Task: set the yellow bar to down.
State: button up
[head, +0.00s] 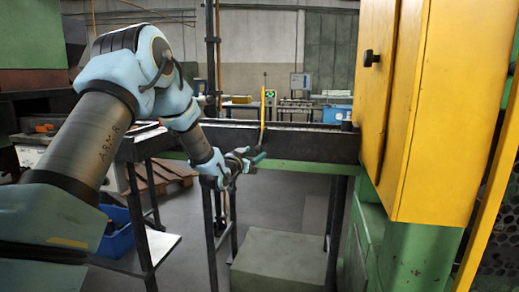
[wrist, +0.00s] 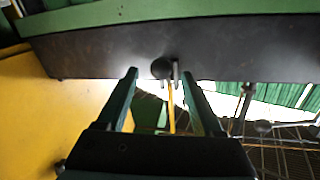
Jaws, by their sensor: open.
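The yellow bar (head: 263,108) is thin and stands nearly upright in the head view, rising above the dark beam (head: 310,141). In the wrist view the yellow bar (wrist: 171,108) shows between my fingers, running from near a dark round knob (wrist: 161,68) on the beam's face. My gripper (head: 253,156) is in front of the beam, close to the bar's lower end. In the wrist view my gripper (wrist: 158,75) has its two fingers apart, one on each side of the bar, with nothing clamped. Whether a finger touches the bar cannot be told.
A large yellow cabinet (head: 430,110) with a black knob stands right of the beam. A grey block (head: 279,262) sits on the floor below. A blue bin (head: 115,238) and a wooden pallet (head: 160,178) are at the lower left.

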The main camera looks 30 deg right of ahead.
aim_at(257, 151)
jog(key=shift+p+x, duration=0.45)
jog(key=shift+x, duration=1.95)
grip_shut()
